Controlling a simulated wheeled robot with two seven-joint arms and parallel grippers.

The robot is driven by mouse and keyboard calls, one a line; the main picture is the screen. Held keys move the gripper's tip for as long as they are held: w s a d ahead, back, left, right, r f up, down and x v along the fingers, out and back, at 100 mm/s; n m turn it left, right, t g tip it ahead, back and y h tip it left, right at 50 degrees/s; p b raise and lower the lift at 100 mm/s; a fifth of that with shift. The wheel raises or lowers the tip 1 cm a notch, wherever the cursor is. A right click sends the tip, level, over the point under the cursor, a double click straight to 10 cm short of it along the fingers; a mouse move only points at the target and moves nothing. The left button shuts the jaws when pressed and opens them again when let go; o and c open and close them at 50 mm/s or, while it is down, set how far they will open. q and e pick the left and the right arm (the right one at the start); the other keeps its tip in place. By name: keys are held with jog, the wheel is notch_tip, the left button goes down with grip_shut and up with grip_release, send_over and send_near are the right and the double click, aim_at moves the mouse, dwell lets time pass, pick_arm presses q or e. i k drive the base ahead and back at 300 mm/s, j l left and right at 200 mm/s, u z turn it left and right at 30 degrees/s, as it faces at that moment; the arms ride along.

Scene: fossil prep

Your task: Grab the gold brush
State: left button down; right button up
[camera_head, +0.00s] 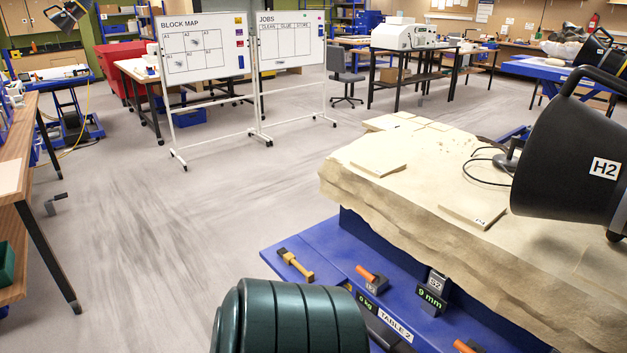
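A gold-coloured tool (298,267) that looks like the gold brush lies on the left end of the blue table ledge, in the lower middle of the head view. Its dark end points up and left, and its gold end points down and right. It lies apart from the orange-handled tools. Neither of my grippers is in view.
Orange-handled tools (371,279) and a small 9 mm display (431,299) sit along the blue ledge (330,246). A large pale block (440,215) rises behind it. A black H2 hood (560,160) overhangs the right. A dark green ribbed object (290,320) fills the bottom foreground.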

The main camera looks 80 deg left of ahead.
aim_at(287, 257)
jog(key=u, duration=2.7)
